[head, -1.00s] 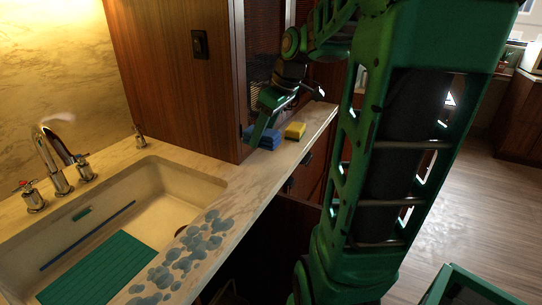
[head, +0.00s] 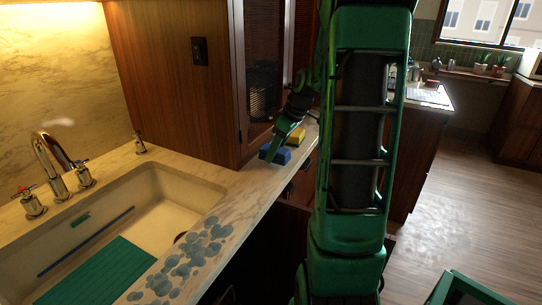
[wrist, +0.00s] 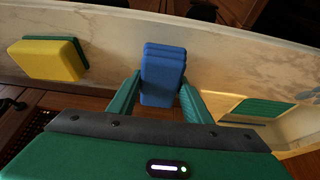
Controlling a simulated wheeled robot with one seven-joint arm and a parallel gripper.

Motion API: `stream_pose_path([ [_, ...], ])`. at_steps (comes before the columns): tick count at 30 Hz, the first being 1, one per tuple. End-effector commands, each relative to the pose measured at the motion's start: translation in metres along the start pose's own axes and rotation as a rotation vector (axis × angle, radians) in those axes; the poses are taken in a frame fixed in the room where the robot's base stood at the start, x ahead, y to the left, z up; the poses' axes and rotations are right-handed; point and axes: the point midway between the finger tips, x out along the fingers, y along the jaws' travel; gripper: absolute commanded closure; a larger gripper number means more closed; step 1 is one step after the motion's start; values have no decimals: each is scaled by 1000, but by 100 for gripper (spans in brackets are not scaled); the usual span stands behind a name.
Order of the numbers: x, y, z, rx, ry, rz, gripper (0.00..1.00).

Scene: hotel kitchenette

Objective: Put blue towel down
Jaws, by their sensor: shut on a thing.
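The blue towel (wrist: 163,74) is a thick folded block between the two green fingers of my gripper (wrist: 161,98) in the wrist view. My gripper is shut on its near part, and the far end sticks out over the pale counter. In the head view the blue towel (head: 277,156) shows at the counter's narrow right end, partly hidden by my gripper (head: 271,157). I cannot tell whether the towel touches the counter.
A yellow sponge with a green side (wrist: 47,60) lies on the counter (head: 217,188) beside the towel; the yellow sponge also shows in the head view (head: 298,135). A wooden cabinet (head: 170,80) stands behind. The sink (head: 165,205) and blue-grey spots (head: 187,262) are to the left.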

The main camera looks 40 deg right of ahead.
Motion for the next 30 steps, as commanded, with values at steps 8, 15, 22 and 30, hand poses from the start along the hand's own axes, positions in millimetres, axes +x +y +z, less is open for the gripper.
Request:
stream_pose_path([
  [8, 11, 0, 4, -1, 0, 0, 76],
  [15, 15, -1, 5, -1, 0, -1, 76],
  [22, 18, -3, 6, -2, -3, -6, 36],
  [30, 19, -6, 7, -4, -6, -14, 36],
])
